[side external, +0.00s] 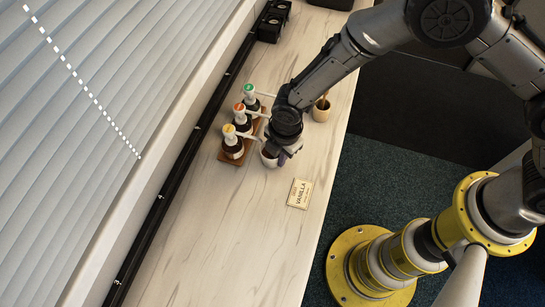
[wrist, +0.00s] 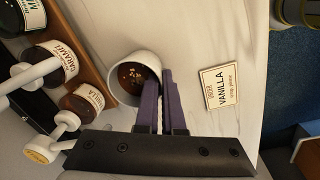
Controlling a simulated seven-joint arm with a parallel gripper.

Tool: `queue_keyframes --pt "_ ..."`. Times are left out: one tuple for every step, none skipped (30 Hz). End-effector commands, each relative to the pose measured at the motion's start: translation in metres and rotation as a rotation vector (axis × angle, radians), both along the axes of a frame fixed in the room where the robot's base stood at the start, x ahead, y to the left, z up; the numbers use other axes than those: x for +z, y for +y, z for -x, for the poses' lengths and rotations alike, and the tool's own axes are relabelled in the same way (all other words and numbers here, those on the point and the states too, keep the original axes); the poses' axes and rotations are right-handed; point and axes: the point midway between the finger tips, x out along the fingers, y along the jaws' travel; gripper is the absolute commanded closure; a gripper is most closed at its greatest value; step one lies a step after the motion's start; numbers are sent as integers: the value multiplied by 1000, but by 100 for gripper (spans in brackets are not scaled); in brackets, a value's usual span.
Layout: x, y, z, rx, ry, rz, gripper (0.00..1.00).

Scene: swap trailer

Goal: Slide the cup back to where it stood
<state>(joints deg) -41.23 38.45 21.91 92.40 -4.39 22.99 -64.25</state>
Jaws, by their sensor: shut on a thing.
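A white cup (side external: 267,161) stands on the pale counter beside the yellow-topped bottle. In the wrist view the cup (wrist: 120,91) holds dark brown liquid. My gripper (side external: 281,158) is low over the counter at the cup's right side. In the wrist view my gripper's purple fingers (wrist: 161,80) are close together at the cup's near right wall, shut on it. The arm hides part of the cup in the side view.
Three pump bottles, vanilla (side external: 232,146), caramel (side external: 241,124) and a green-topped one (side external: 251,103), stand on a wooden tray (side external: 226,160) close left of the cup. A beige cup with sticks (side external: 321,112) stands behind. The counter (side external: 215,245) is clear toward the front.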

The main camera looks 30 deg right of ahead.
Motion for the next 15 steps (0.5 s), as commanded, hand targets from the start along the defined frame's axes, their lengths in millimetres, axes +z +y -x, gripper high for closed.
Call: queue_keyframes --pt "1 -6 1 -2 0 0 100" --pt "1 -10 2 -2 1 1 100" --pt "1 -14 2 -1 0 0 100" --pt "1 -17 3 -1 0 0 100" --pt "1 -20 3 -1 0 0 100" --pt "1 -25 4 -2 0 1 100" --pt "1 -28 4 -2 0 0 100" --pt "1 -31 5 -2 0 0 100" --pt "1 -35 6 -1 0 0 100" --pt "1 -38 7 -1 0 0 100" --pt "0 -42 7 -2 1 1 100" --pt "0 -46 8 -2 0 1 100" --pt "1 -49 8 -2 0 0 100" --pt "1 -52 9 -2 -1 0 100" --pt "1 -56 10 -1 0 0 100"
